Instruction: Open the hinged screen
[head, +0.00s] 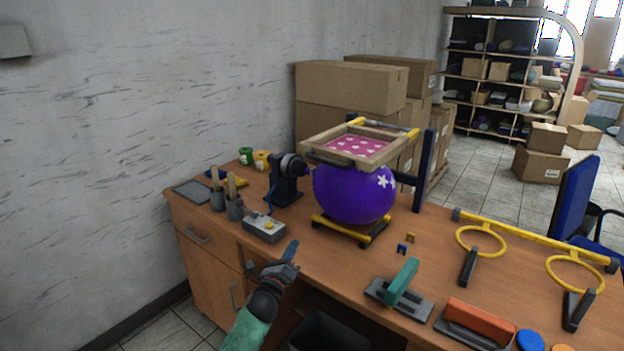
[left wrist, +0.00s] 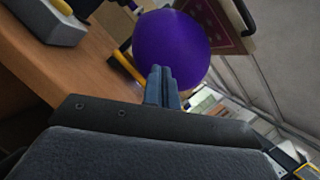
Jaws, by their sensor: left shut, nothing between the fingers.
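The hinged screen (head: 376,161) is a wooden frame with a pink, white-patterned panel. It lies roughly level over a purple balloon (head: 350,196), with a dark handle on its near side. The balloon has a white flower print and sits on a yellow and black stand (head: 346,229). In the left wrist view the balloon (left wrist: 172,48) is ahead, with part of the pink screen (left wrist: 212,22) at the top right. My left gripper (head: 291,249) is shut and empty, in front of the balloon near the table's front edge. My right gripper is not in view.
The wooden table (head: 330,262) holds a grey control box (head: 264,229), a dark inflator (head: 287,178) and brush cups left of the balloon. A teal-handled tool (head: 401,285), an orange-topped block (head: 477,320) and yellow rings (head: 482,240) stand to the right. Cardboard boxes stand behind.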

